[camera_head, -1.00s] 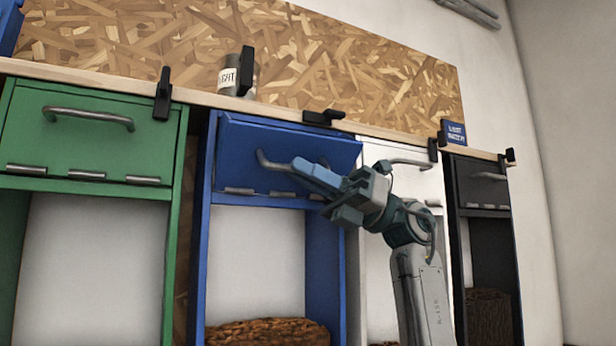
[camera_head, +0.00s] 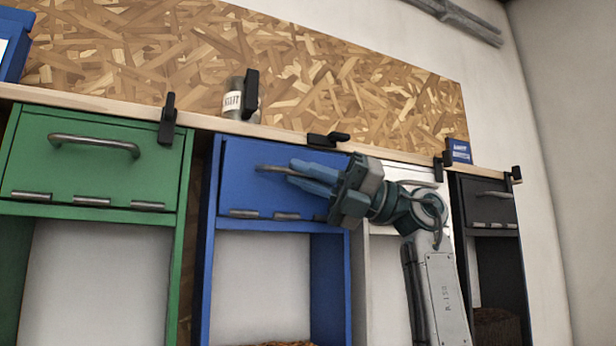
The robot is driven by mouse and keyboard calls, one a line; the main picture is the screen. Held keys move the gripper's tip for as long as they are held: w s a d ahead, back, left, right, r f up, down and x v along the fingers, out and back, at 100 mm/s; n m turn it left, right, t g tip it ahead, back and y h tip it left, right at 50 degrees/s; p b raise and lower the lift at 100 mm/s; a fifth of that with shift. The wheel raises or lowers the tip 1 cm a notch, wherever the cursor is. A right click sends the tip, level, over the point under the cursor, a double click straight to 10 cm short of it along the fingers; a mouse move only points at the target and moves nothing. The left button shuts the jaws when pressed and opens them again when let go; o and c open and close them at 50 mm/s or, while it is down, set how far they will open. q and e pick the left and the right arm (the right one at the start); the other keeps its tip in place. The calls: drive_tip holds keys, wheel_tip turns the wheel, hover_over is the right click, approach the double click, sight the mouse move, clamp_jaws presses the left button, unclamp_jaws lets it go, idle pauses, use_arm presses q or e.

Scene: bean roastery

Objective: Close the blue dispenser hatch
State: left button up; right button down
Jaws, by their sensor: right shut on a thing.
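The blue dispenser hatch (camera_head: 245,192) is hinged along its lower edge on the blue dispenser frame (camera_head: 208,270). Its panel stands close to the frame; I cannot tell whether its top edge sits fully flush. My right gripper (camera_head: 292,172) is shut on the hatch's grey bar handle (camera_head: 266,168), reaching in from the right and hiding the handle's right part. A black latch (camera_head: 328,139) on the wooden rail above the hatch is turned sideways, roughly along the rail. My left gripper is not in view.
A green hatch (camera_head: 70,165) is on the left, a white one (camera_head: 405,172) behind my right arm, a black one (camera_head: 487,205) on the right. A labelled can (camera_head: 232,100) and a small blue box (camera_head: 459,151) stand on the wooden rail (camera_head: 200,122).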

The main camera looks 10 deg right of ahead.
idle(0.4)
drive_tip(key=c, duration=1.5)
unclamp_jaws()
drive_tip(key=b+v, duration=0.4)
drive_tip(key=v, duration=0.6)
drive_tip(key=shift+d, duration=0.35)
